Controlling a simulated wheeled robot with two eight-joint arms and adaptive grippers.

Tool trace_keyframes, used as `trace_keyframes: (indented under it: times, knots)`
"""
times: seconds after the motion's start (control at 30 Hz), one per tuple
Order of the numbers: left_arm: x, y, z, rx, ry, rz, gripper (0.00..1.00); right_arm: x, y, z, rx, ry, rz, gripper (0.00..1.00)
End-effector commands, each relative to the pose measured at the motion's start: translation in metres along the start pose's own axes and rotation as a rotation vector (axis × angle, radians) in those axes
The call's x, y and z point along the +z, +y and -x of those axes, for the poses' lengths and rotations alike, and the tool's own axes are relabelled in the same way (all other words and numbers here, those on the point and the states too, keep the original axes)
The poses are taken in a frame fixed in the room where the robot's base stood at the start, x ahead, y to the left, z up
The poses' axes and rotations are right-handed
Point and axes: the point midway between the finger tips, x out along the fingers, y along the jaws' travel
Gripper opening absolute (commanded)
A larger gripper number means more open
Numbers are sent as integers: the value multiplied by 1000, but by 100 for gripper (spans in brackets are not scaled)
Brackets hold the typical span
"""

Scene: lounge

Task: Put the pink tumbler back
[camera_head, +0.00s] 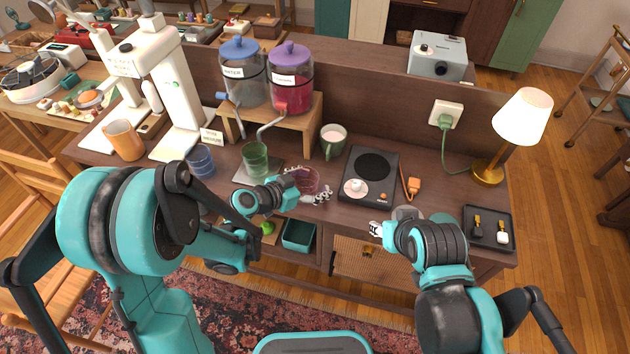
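The pink tumbler (308,179) is a clear pink glass near the counter's front edge, left of the black hot plate. My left gripper (306,185) reaches in from the left, with one finger at the tumbler's far left side and the other at its near right side. I cannot tell whether the fingers press on the glass or only stand around it. The near finger hides part of its lower side. My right gripper (376,229) is near the counter's front edge, below the hot plate, with nothing visible in it; its opening is unclear.
A green tumbler (255,160) stands on a tray under the dispensers, with a blue tumbler (201,161) further left. A green mug (333,141) stands behind the pink tumbler. A lamp (521,117) and black tray (488,243) are at right.

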Motion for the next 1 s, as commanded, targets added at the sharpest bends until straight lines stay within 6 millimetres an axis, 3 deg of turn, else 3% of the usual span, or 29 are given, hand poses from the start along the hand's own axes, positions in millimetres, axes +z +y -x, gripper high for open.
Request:
trace_keyframes:
  times: [0.33,0.8,1.0]
  knots:
    - [-5,0,5,-1,0,1,75,-4,0,5,0,0,0,40]
    - [-5,-1,101,-4,-1,2,75,-20,0,28,0,0,0,40]
    - [-4,0,120,-1,0,1,75,-23,0,32,0,0,0,40]
